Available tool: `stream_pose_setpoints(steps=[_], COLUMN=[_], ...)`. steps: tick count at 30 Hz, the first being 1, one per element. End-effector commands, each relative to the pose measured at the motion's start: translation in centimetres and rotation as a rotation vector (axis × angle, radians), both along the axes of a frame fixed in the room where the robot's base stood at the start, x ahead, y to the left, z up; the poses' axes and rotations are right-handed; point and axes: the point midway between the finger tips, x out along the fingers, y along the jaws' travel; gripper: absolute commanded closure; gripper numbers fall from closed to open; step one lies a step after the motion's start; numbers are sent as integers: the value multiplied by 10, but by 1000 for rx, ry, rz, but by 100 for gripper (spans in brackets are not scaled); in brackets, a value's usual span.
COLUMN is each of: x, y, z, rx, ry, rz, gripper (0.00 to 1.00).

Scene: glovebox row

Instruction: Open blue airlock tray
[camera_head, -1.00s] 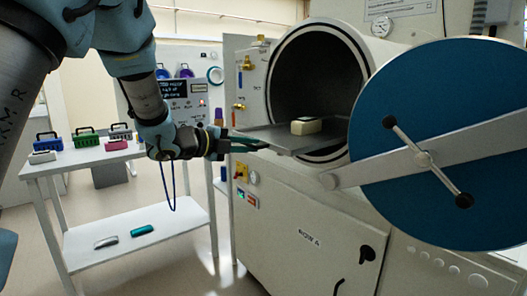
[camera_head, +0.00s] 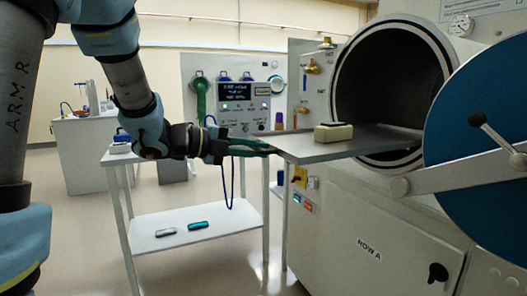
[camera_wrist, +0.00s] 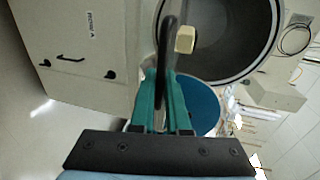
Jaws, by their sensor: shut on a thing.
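The airlock tray (camera_head: 325,148) is a flat grey metal plate that sticks out of the round airlock opening (camera_head: 395,85). A cream block with a dark top (camera_head: 333,132) sits on it. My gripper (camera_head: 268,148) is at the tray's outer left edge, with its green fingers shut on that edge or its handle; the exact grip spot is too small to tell. In the wrist view the green fingers (camera_wrist: 163,95) close around a dark, edge-on strip, with the cream block (camera_wrist: 185,40) beyond. The round blue airlock door (camera_head: 475,150) stands swung open at the right.
A white two-level cart (camera_head: 185,232) stands left of the airlock, with a grey and a teal item on its lower shelf. A control panel (camera_head: 238,95) stands behind my gripper. Open floor lies at the left and front.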

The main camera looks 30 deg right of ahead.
Motion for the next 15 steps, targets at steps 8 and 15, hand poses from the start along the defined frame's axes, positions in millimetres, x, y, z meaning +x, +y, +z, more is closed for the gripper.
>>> stream_pose_setpoints(steps=[8,15], x=[1,1], y=[4,3], z=[-2,-1], rx=[5,4], ry=[2,1], rz=[6,4], gripper=[100,65])
